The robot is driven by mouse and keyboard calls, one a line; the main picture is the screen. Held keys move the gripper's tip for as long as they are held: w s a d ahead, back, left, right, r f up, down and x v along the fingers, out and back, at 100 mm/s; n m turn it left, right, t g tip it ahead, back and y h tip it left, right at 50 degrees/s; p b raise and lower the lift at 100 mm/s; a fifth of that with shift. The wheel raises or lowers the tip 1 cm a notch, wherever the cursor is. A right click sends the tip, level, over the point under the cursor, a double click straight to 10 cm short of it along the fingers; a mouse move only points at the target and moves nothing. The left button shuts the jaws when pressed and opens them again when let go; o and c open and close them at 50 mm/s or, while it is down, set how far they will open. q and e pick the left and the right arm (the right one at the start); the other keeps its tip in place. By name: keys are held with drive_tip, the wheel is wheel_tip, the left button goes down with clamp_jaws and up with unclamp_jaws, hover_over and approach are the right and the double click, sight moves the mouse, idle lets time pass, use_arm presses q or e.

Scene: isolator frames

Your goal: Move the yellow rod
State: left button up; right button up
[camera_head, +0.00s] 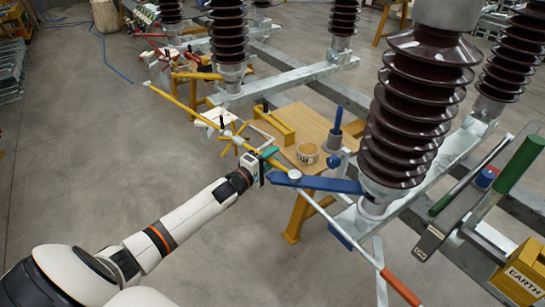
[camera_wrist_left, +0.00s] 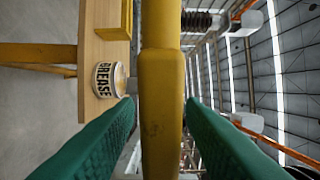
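The yellow rod (camera_head: 187,109) slants from upper left down toward a blue lever (camera_head: 330,184) near the brown insulator. A yellow spoked wheel (camera_head: 233,138) sits along it. My left gripper (camera_head: 270,158) is at the rod's lower right part, close to the blue lever. In the left wrist view the rod (camera_wrist_left: 161,90) runs upright between the two green fingers (camera_wrist_left: 161,104). The fingers are apart, with a thin gap showing on each side of the rod. Whether they touch it lower down is unclear. My right gripper is in neither view.
A wooden table (camera_head: 300,120) stands behind the gripper with a grease tub (camera_head: 307,153) on it; the tub also shows in the left wrist view (camera_wrist_left: 108,80). A large brown insulator (camera_head: 415,110) and steel beams stand to the right. Open floor (camera_head: 90,150) lies left.

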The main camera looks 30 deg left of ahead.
use_arm(q)
drive_tip(key=shift+w, duration=0.3)
drive_tip(key=shift+c, duration=0.6)
clamp_jaws()
